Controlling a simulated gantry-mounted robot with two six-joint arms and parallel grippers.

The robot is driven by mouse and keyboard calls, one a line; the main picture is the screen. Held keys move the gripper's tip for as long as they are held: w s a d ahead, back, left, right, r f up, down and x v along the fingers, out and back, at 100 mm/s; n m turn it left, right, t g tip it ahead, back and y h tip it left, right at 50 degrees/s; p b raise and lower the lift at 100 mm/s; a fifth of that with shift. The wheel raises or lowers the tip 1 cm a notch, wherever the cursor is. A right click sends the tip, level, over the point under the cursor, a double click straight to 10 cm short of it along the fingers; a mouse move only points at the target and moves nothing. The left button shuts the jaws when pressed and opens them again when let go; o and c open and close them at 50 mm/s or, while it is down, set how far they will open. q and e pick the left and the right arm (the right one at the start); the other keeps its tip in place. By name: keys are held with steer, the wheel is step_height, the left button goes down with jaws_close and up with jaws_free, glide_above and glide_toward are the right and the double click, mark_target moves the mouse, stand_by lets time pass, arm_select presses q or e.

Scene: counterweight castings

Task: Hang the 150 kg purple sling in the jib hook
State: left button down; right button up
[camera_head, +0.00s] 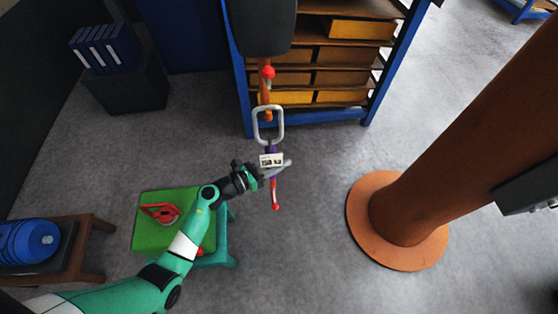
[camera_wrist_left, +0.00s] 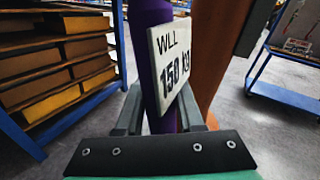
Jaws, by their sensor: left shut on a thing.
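My left gripper (camera_head: 277,170) is shut on the strap at the tag. In the left wrist view the purple strap (camera_wrist_left: 147,35) stands between the fingers of my left gripper (camera_wrist_left: 160,112), with the tag facing right. The orange jib hook (camera_head: 267,97) overlaps the top of the grey link; I cannot tell whether the link bears on it. My right gripper is out of view.
A blue-framed shelf (camera_head: 240,70) with yellow and brown boxes stands behind the hook. The orange jib column (camera_head: 410,205) stands at right. A green-topped stool (camera_head: 150,240) holds a red item (camera_head: 160,212). A blue container (camera_head: 25,240) is far left. Floor between stool and column is clear.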

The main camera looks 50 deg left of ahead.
arm_select(q)
steer(key=shift+r, duration=0.1)
steer(key=shift+c, duration=2.2)
jaws_free()
steer(key=shift+w, duration=0.1)
steer(key=shift+f, duration=0.25)
steer(key=s+a+r, duration=0.1)
steer(key=s+a, duration=0.1)
steer(key=s, duration=0.9)
steer(key=shift+s+r+p, duration=0.2)
steer(key=shift+s+p, duration=0.05)
steer(key=shift+p, duration=0.2)
